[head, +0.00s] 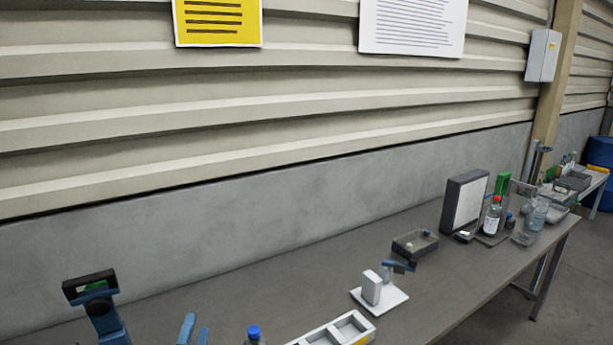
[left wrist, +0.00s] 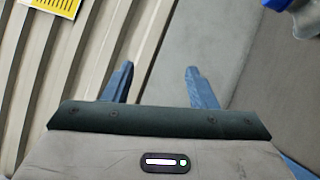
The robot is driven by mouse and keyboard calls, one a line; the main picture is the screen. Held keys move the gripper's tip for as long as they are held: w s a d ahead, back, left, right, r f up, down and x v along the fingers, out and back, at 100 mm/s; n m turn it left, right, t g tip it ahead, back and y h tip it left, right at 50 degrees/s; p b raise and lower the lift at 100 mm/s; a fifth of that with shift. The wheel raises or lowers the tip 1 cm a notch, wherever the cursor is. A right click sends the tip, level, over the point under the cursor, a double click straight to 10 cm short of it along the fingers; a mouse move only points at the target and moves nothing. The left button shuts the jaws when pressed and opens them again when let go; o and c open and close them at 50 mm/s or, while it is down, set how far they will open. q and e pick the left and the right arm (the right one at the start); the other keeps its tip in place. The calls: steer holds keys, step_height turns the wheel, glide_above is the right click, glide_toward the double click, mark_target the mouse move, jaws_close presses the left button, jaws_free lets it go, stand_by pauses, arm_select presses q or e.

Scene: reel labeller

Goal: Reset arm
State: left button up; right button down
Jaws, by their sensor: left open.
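Beyond the fingers are the ribbed wall and the grey surface. A clear bottle with a blue cap (head: 253,333) stands to the right of the gripper, cut by the bottom edge; a blue object at the top right corner of the wrist view is cropped. My right gripper is not in view.
A blue post with a black frame (head: 95,300) stands left of the gripper. On the bench (head: 240,290) to the right are a white compartment tray (head: 318,336), a white stand (head: 380,297), a grey box (head: 415,243) and a screen-like panel (head: 465,202). The back strip is clear.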

arm_select(q)
steer(key=s+d+f+m+g+h, duration=0.5)
steer(key=s+f+m+g, duration=0.4)
steer(key=s+m, duration=0.4)
steer(key=s+a+f+m+g+y, duration=0.3)
steer(key=s+a+f+m+g, duration=0.1)
steer(key=s, duration=0.6)
steer(key=s+a+f+m+g+y, duration=0.3)
steer(key=s+a+m+g, duration=0.15)
steer(key=s, duration=0.55)
step_height(320, 180, down, 38)
steer(key=a+g+b, duration=0.2)
steer(key=a+b, duration=0.1)
steer(key=b, duration=0.4)
steer(key=s+f+b, duration=0.6)
steer(key=s+f, duration=1.3)
steer(key=f, duration=0.4)
steer(key=shift+a+f+n, duration=0.35)
steer(key=shift+a+n, duration=0.05)
steer(key=shift+n, duration=0.05)
